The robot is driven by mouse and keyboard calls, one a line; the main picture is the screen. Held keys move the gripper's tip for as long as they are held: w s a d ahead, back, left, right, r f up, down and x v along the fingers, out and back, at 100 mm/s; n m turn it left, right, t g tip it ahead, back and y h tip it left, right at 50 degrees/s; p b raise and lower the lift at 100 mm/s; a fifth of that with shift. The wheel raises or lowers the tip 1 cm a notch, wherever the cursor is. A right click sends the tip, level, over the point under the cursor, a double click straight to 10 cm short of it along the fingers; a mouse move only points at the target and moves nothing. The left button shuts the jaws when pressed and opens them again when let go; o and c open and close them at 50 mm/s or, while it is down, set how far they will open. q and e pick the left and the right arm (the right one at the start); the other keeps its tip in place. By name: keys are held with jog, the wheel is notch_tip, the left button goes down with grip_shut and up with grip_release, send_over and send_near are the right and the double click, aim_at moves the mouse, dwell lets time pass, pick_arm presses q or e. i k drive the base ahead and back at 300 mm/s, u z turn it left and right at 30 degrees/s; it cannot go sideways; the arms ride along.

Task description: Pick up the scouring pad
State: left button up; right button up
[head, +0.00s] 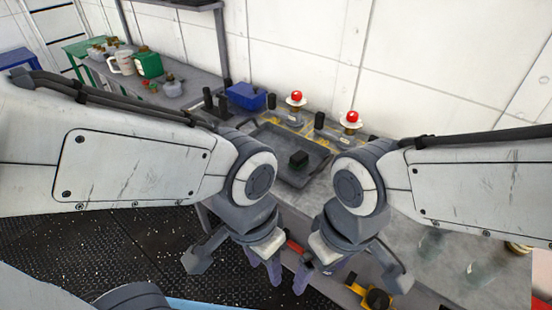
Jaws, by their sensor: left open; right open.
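A small dark green block (299,159), which looks like the scouring pad, lies in a shallow grey tray (262,166) on the workbench. It shows between my two arms and is not covered by them. My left gripper (236,268) is open and empty, low in front of the bench's near edge. My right gripper (349,281) is also open and empty, to the right of the left one near that edge. Both grippers are apart from the block and nearer to me than the tray.
Two red-topped buttons (296,97) (351,118) stand behind the tray. A blue bin (246,96) and dark upright cylinders (222,104) are at the back left. A green canister (148,65) and a white mug (122,63) stand further left. Glassy bottles (430,244) stand at right.

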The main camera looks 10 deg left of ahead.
aim_at(300, 159)
jog(key=u, duration=2.95)
jog(key=k, duration=1.15)
jog(key=z, duration=1.65)
jog(key=i, duration=1)
